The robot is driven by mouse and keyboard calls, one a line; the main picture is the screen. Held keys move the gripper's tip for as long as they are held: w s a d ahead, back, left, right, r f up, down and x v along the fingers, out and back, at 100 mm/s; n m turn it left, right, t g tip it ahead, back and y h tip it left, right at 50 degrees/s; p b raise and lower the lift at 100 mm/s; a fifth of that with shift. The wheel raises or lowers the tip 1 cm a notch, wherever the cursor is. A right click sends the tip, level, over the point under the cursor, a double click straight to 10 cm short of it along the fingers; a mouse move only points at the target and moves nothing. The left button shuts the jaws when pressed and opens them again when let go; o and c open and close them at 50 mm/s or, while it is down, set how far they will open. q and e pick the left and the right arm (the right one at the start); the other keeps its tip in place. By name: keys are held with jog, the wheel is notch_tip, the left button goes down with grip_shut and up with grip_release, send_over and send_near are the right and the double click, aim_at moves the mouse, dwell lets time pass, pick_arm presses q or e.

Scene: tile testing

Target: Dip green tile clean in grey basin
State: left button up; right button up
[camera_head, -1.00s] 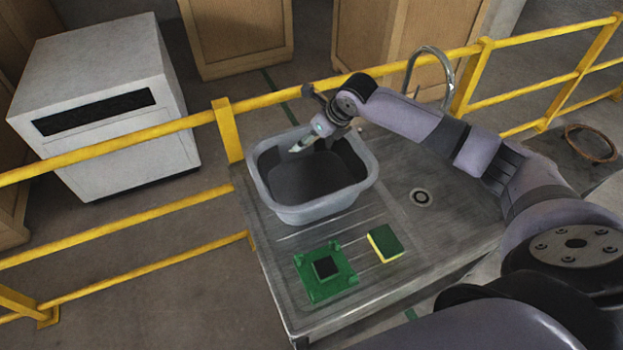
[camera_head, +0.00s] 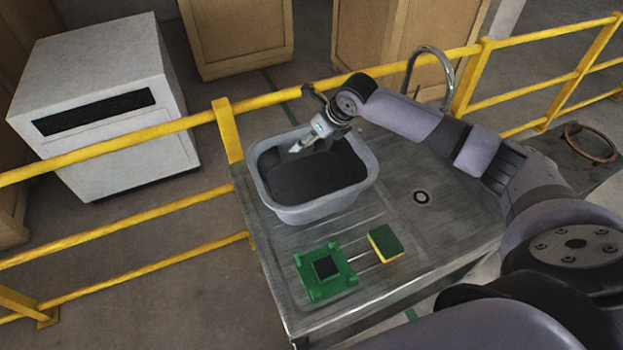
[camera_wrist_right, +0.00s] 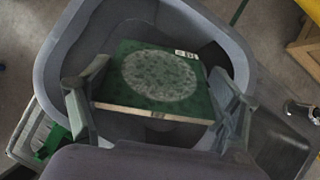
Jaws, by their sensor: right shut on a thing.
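The grey basin (camera_head: 318,212) stands on the metal sink top, with a dark interior. My right gripper (camera_head: 300,147) points down at the basin's far side, within its rim. In the right wrist view my right gripper (camera_wrist_right: 160,98) is shut on the green tile (camera_wrist_right: 125,72), one finger at each side edge. The tile's face shows a pale, speckled round patch and a small white label at one corner. The tile lies within the outline of the basin (camera_wrist_right: 66,40); I cannot tell whether it touches the basin's contents. The head view does not show the tile clearly. My left gripper is not in view.
A green stand (camera_head: 308,284) with a dark square middle and a green-yellow sponge (camera_head: 385,240) lie on the drainer in front of the basin. A tap (camera_head: 446,70) rises behind the sink top. A yellow railing (camera_head: 230,135) runs close behind the basin.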

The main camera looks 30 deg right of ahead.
jog(key=shift+r, duration=0.15)
jog(key=shift+r, duration=1.9)
jog(key=shift+f, duration=0.1)
